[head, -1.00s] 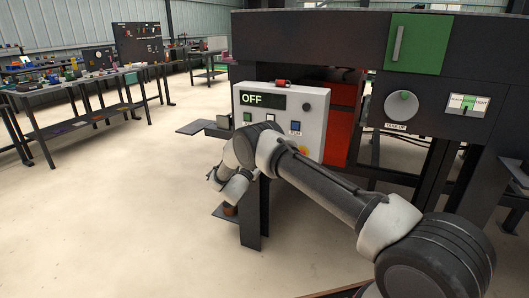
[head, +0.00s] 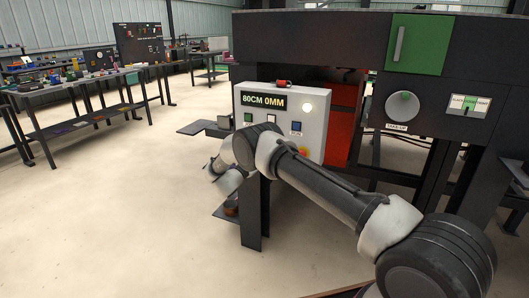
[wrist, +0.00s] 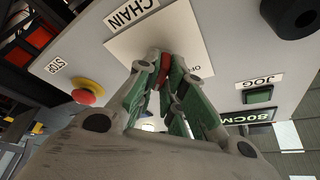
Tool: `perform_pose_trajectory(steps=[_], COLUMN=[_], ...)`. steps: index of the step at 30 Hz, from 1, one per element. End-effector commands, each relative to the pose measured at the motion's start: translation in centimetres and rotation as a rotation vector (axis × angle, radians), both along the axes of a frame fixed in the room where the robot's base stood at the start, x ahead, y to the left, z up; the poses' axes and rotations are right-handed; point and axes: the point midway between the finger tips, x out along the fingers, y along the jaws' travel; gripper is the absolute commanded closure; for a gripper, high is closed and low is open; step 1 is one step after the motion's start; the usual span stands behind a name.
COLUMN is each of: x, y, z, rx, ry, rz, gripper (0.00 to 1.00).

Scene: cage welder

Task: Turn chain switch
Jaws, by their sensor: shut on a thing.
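The white control box (head: 312,135) stands at the front of the dark machine; its display (head: 263,101) reads 80CM 0MM and a round lamp (head: 307,107) glows white. In the wrist view, the panel carries a CHAIN label (wrist: 131,13) above a white plate (wrist: 185,40). The red chain switch (wrist: 164,74) shows between the fingertips of my gripper (wrist: 162,66), which is shut on it. The fingers cover much of the switch, so its exact angle is hard to tell.
In the wrist view, the red STOP button (wrist: 85,97) sits left of my fingers and the green JOG button (wrist: 258,96) to the right. A take-up dial (head: 405,107) is on the machine's right. Open floor lies to the left, before a workbench (head: 85,116).

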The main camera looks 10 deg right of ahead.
Motion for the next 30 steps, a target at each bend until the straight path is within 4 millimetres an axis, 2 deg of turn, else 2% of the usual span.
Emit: perform_pose_trajectory(steps=[7,8,10,11,23,30], x=[0.2,0.2,0.2,0.2,-0.3,-2.9], y=[-0.1,-0.1,-0.1,-0.1,0.4,4.0], z=[0.3,0.3,0.3,0.3,-0.1,-1.3], rx=[0.001,0.000,0.000,0.001,0.000,0.000], ry=[-0.007,-0.006,-0.006,-0.006,-0.001,0.000], rz=[0.001,0.000,0.000,0.000,0.001,0.003], gripper=[1.00,0.84,0.71,0.68,0.68,0.68])
